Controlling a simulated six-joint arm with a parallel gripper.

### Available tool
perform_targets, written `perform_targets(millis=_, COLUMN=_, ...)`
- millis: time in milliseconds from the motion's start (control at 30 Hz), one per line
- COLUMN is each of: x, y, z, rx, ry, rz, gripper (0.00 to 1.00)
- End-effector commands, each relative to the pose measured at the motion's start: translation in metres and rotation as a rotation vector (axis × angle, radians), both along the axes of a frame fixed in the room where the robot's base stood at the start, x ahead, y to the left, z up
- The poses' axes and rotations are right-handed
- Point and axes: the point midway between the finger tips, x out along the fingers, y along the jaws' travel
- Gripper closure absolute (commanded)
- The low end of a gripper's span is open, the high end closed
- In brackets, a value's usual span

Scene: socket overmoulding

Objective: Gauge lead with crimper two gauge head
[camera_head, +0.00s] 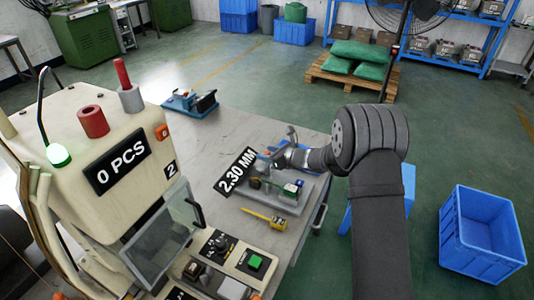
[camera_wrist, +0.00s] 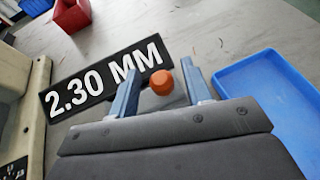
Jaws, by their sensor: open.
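The crimper (camera_head: 118,135) stands at the left in the head view, a cream machine with a "0 PCS" display and a "2" label. A black "2.30 MM" readout (camera_head: 237,171) shows beside a grey gauge fixture (camera_head: 287,206) on the bench; the readout also fills the left of the wrist view (camera_wrist: 104,80). My gripper (camera_head: 283,150) is over the bench behind the fixture. In the wrist view my gripper (camera_wrist: 161,68) is open, with an orange rounded knob (camera_wrist: 162,82) showing between its fingers. I cannot tell whether they touch it. No lead is clearly visible.
A yellow caliper (camera_head: 264,219) lies before the fixture. A control box with a green button (camera_head: 255,262) is at the bench front. A blue tray (camera_wrist: 268,105) is right of my fingers; a red bin (camera_wrist: 74,15) is upper left. A blue crate (camera_head: 481,235) stands on the floor.

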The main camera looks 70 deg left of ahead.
Motion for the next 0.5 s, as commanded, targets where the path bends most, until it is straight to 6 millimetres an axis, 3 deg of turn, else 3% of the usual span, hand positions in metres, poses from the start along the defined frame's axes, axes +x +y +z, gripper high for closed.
perform_targets(millis=367, x=-0.0031, y=0.0056, z=-0.0024, rx=0.001, ry=-0.001, rz=-0.001, gripper=0.55)
perform_targets(millis=500, x=-0.003, y=0.0054, z=-0.0025, rx=0.001, ry=-0.001, rz=-0.001, gripper=0.81)
